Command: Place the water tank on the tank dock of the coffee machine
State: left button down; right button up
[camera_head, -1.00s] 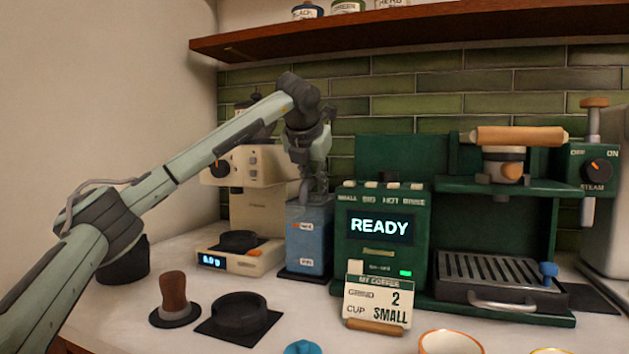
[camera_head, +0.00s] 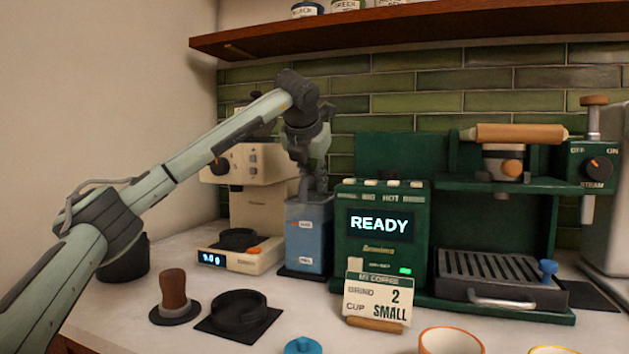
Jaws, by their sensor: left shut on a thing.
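The blue water tank (camera_head: 308,240) stands upright at the left side of the green coffee machine (camera_head: 382,257), whose screen reads READY. The dark tank dock (camera_head: 302,275) shows as a thin plate edge under the tank. The tank appears to be on or just over the dock; I cannot tell if it is fully seated. My left gripper (camera_head: 315,190) comes down from above and is shut on the top of the tank. Its fingertips are partly hidden by the tank's top edge. My right gripper is not in view.
A cream grinder with a scale (camera_head: 240,257) stands left of the tank. A tamper (camera_head: 174,298) and a black round holder (camera_head: 239,314) lie in front. A card (camera_head: 378,299) leans before the machine. A blue lid (camera_head: 304,346) and cups (camera_head: 450,341) are at the front edge.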

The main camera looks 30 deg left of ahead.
pick_arm(q)
jog(key=shift+r, duration=0.2)
jog(key=shift+f, duration=0.25)
dwell(0.4)
jog(key=c, duration=1.4)
grip_release()
jog(key=shift+c, duration=0.2)
jog(key=shift+f, duration=0.2)
jog(key=v, duration=1.2)
jog(key=shift+r, duration=0.15)
